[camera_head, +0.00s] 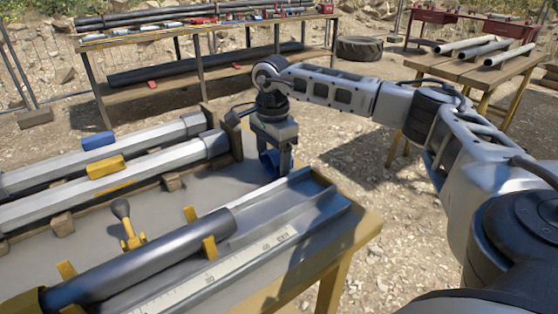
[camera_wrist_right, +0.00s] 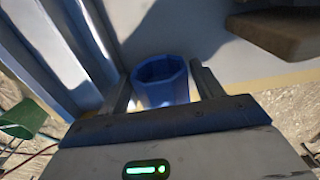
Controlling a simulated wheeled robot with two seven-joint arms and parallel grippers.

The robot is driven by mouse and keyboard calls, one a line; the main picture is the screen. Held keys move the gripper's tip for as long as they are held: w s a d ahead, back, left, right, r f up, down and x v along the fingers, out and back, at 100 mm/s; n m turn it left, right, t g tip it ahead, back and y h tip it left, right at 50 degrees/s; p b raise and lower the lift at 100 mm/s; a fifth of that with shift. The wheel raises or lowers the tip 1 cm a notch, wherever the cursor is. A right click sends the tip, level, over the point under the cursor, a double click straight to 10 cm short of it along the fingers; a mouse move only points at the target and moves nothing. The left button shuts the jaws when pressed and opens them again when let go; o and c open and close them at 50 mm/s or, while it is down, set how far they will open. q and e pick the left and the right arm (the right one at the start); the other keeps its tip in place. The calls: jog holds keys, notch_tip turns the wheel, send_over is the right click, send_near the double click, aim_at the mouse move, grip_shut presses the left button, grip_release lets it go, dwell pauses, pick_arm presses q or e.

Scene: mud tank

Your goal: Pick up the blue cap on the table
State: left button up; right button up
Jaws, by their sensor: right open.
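The blue cap (camera_head: 267,163) stands on the grey table top (camera_head: 190,190), near its far right part. In the right wrist view the cap (camera_wrist_right: 163,84) is a hollow, faceted blue piece with its opening showing. My right gripper (camera_head: 276,162) points down over the cap. Its two fingers are open, one on each side of the cap in the wrist view. I cannot tell whether either finger touches it. The gripper partly hides the cap in the head view. My left gripper is not in view.
A grey channel rail (camera_head: 315,204) with a dark pipe (camera_head: 150,262) lies close in front of the cap. A wooden beam (camera_wrist_right: 275,30) is near the right finger.

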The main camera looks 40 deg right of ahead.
jog(key=c, duration=0.8)
jog(key=shift+o, duration=0.2)
jog(key=shift+r, duration=0.1)
